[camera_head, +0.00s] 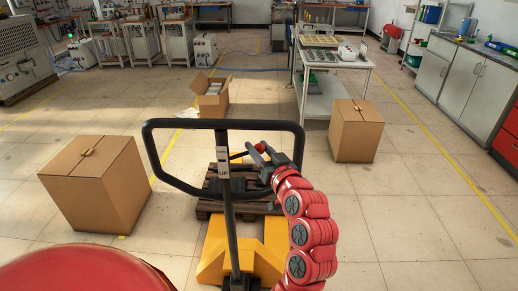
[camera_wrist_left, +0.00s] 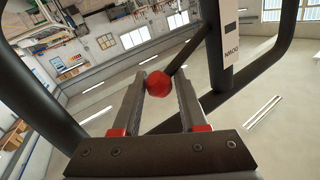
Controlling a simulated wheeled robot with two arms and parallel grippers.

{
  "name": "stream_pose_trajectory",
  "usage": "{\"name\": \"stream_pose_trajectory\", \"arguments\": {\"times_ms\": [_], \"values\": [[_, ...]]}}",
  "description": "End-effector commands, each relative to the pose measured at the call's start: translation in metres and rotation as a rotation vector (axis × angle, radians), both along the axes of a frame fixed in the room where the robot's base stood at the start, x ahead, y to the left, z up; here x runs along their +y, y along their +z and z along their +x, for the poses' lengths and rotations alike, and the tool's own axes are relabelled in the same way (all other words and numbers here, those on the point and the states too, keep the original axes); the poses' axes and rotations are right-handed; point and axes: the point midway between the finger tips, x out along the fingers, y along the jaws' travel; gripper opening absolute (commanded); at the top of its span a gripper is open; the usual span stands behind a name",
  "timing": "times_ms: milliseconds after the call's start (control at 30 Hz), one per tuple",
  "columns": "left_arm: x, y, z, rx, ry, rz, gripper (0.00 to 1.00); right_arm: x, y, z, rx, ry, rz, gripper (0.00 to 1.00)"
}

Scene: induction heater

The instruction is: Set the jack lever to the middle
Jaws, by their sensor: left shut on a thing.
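The yellow pallet jack (camera_head: 275,250) stands in the middle of the head view, with its black loop handle (camera_head: 165,124) raised toward me. The jack lever's red ball knob (camera_head: 260,147) shows inside the loop, right of the central post. My left gripper (camera_head: 258,150) reaches into the loop from the lower right and is shut on the knob. In the left wrist view the red knob (camera_wrist_left: 158,84) sits between the two fingertips (camera_wrist_left: 161,79). My right gripper is not in view.
A wooden pallet (camera_head: 205,210) lies beyond the jack. Closed cardboard boxes stand on the floor at left (camera_head: 95,190) and right (camera_head: 356,135). An open box (camera_head: 212,105) stands farther back, near a workbench (camera_head: 335,60). The floor between is mostly clear.

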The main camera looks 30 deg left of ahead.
Motion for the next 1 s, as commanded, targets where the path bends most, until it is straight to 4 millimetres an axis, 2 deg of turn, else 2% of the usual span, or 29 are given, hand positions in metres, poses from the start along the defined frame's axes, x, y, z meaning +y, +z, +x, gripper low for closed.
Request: {"name": "stream_pose_trajectory", "arguments": {"times_ms": [233,433,600,933,967,1000], "values": [[-0.006,-0.027,0.003,0.088,-0.004,0.13,0.0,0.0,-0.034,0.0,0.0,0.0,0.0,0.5],[-0.007,-0.041,0.004,0.181,-0.003,0.284,0.0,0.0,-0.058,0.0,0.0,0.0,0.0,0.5],[-0.008,-0.043,0.005,0.222,-0.003,0.351,0.0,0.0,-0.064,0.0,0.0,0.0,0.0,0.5],[-0.007,-0.041,0.005,0.226,-0.003,0.358,0.0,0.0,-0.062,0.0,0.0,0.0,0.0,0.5],[-0.007,-0.041,0.005,0.226,-0.003,0.358,0.47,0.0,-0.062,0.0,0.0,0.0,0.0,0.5],[-0.007,-0.041,0.005,0.226,-0.002,0.358,0.54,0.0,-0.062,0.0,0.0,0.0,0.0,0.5]]}}
